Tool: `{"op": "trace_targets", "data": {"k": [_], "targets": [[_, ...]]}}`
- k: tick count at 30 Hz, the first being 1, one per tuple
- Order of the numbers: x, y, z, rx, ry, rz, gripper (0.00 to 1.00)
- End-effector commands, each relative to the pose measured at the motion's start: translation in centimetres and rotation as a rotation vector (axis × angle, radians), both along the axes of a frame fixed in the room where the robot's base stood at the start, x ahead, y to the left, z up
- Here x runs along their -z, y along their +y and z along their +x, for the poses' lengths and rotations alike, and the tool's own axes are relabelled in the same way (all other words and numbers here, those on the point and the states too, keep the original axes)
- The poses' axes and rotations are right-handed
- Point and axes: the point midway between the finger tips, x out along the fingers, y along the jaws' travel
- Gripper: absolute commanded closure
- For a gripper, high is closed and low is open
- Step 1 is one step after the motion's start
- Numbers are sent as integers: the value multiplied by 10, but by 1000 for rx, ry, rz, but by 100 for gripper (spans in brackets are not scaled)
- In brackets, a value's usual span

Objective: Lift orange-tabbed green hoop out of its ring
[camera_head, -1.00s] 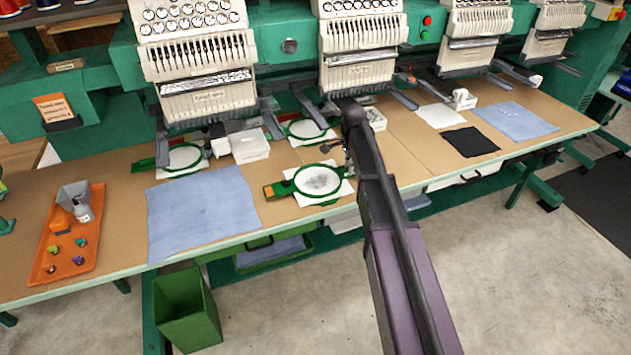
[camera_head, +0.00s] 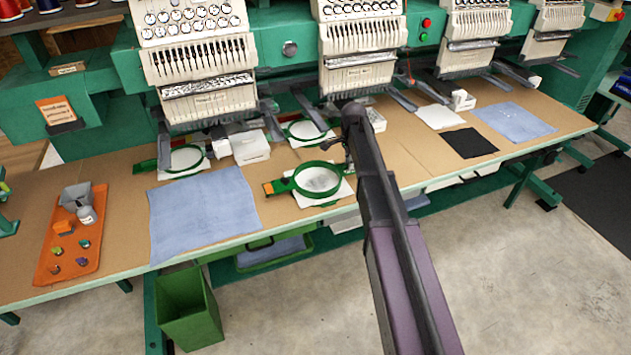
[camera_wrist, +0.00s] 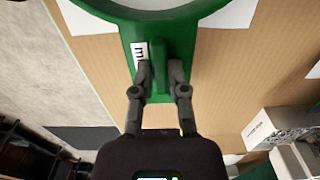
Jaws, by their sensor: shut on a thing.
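The green hoop (camera_head: 295,185) lies near the front edge of the table, with an orange tab (camera_head: 268,188) at its left end. White fabric with a grey stitched patch (camera_head: 318,180) shows inside it. The hoop's upper rim stands tall, a little above the white cloth; the ring beneath is mostly hidden. My gripper (camera_wrist: 160,75) is shut on a green tab of the hoop, beside a white label with dark print (camera_wrist: 140,54). In the head view my arm covers the hoop's right side and the fingers are hard to make out.
Two other green hoops lie behind, at left (camera_head: 183,160) and centre (camera_head: 305,131). A blue cloth (camera_head: 203,212) lies left, and an orange tray (camera_head: 70,255) farther left. White machine heads (camera_head: 362,70) overhang the back. White boxes (camera_head: 250,147) stand behind the hoop.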

Motion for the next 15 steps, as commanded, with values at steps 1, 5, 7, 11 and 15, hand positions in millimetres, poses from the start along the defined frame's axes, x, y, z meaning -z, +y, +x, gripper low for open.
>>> {"op": "trace_targets", "data": {"k": [1,5,7,11,15], "targets": [[-2,0,0,0,0,0,100],[-5,0,0,0,0,0,100],[-6,-1,0,1,0,0,100],[-9,-1,0,1,0,0,100],[-11,-1,0,1,0,0,100]]}}
